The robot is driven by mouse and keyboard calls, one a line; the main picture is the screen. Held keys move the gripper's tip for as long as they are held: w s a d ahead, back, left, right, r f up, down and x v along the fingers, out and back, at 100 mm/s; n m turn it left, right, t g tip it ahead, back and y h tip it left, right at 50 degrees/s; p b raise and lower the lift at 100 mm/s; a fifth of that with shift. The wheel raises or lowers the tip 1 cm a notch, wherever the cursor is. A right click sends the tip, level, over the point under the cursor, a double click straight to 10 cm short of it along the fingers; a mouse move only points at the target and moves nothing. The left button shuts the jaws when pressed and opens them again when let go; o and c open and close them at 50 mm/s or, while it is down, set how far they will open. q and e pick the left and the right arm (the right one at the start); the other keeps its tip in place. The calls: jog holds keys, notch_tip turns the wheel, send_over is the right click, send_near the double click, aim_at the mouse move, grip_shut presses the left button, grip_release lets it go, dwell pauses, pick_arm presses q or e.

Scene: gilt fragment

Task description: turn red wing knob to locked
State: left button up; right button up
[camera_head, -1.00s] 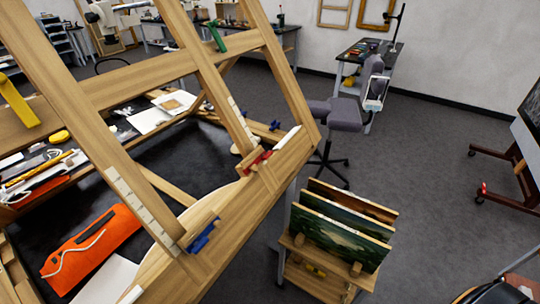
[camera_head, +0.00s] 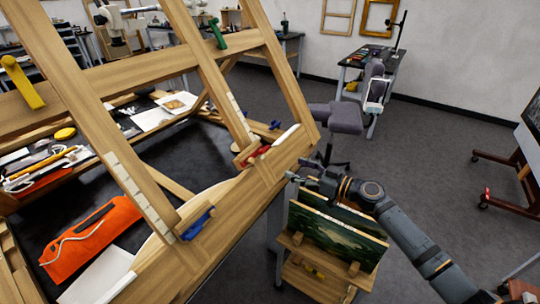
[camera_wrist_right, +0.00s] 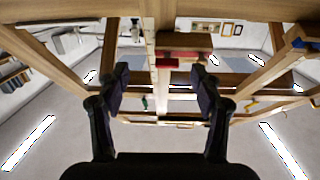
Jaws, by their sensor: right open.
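The red wing knob (camera_head: 258,152) sits on the lower rail of the wooden easel frame (camera_head: 225,215), by the foot of an upright with a pale scale strip. In the right wrist view the red knob (camera_wrist_right: 183,55) lies ahead, at the top centre, past the fingertips. My right gripper (camera_head: 294,177) reaches in from the right and is just right of the rail, apart from the knob. In the right wrist view its two dark fingers (camera_wrist_right: 163,82) are spread with nothing between them. My left gripper is not in view.
A blue knob (camera_head: 197,224) is on the same rail, lower left. A yellow lever (camera_head: 22,82) and a green one (camera_head: 217,33) are on the upper bar. A rack of painted panels (camera_head: 330,230) stands beneath my right arm. An orange pouch (camera_head: 90,238) lies on the black table.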

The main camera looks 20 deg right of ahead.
aim_at(267, 149)
jog(key=shift+n+y, duration=0.4)
jog(key=w+a+r+p, duration=0.1)
jog(key=w+a+p, duration=0.1)
jog(key=w+a+r+p, duration=0.1)
jog(key=w+a, duration=0.1)
jog(key=w+a+r+p, duration=0.1)
jog(key=w+a+p, duration=0.1)
jog(key=w, duration=0.1)
jog(key=shift+a+r+p, duration=0.25)
jog(key=shift+r+p, duration=0.05)
jog(key=shift+r, duration=0.05)
jog(key=shift+w+a+f, duration=0.25)
jog(key=shift+w+a, duration=0.1)
jog(key=shift+w, duration=0.1)
jog(key=c, duration=1.1)
